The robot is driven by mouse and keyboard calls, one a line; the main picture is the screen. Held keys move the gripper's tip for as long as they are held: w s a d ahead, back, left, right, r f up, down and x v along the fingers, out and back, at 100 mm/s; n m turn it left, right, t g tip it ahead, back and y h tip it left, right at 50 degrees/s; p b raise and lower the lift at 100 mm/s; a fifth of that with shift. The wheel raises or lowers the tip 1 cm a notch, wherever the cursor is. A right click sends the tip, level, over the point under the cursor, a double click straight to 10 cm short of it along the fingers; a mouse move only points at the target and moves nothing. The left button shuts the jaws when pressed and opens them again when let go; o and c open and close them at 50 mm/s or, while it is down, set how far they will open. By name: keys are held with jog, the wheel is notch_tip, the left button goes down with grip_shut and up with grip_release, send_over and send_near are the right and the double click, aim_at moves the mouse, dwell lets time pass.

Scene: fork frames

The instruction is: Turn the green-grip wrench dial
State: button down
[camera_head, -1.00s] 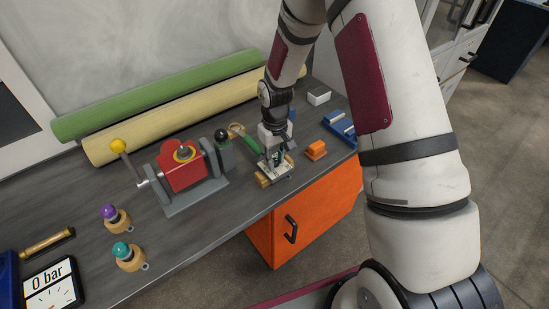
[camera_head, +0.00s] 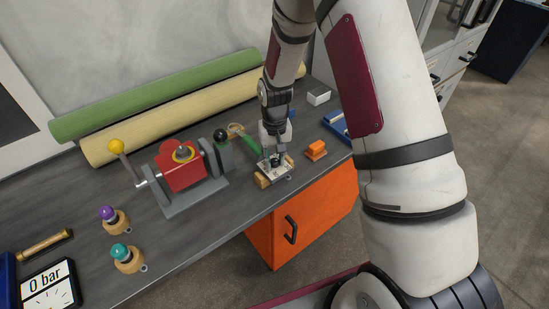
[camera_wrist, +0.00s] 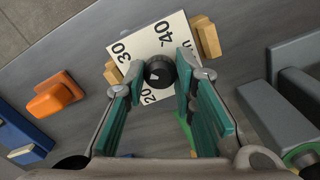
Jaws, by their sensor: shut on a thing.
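The wrench has a green grip (camera_head: 249,146) and a white dial plate (camera_wrist: 149,48) marked 20, 30 and 40, with a round black knob (camera_wrist: 160,71) on it. The plate rests across wooden blocks (camera_head: 262,181) near the table's front edge. My gripper (camera_head: 274,160) reaches down onto the dial from above. In the wrist view its teal-padded fingers stand on either side of the knob and are shut on it. The fingers hide part of the plate, and only a sliver of the green grip (camera_wrist: 186,132) shows between them.
An orange block (camera_head: 316,150) and a blue holder (camera_head: 337,124) lie to the right. A red and grey vise-like fixture (camera_head: 183,175) with a yellow-knobbed lever stands to the left. Green and cream rolls (camera_head: 160,95) lie along the wall. An orange cabinet (camera_head: 310,215) is below the table.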

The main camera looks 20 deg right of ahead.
jog(key=c, duration=1.3)
grip_release()
jog(key=shift+r, duration=0.1)
notch_tip(320, 180, up, 12)
jog(key=shift+f, duration=0.1)
notch_tip(320, 180, up, 9)
jog(key=t, duration=0.1)
send_over(275, 160)
jog(key=s, duration=0.4)
jog(key=s+r+n+t, duration=0.1)
jog(key=s+r+t, duration=0.1)
jog(key=s+r, duration=1)
jog(key=s, duration=0.3)
jog(key=s+t, duration=0.1)
jog(key=s, duration=0.3)
jog(key=s+r+t, duration=0.1)
jog(key=s, duration=0.2)
jog(key=shift+s+d, duration=0.1)
jog(key=shift+s, duration=0.15)
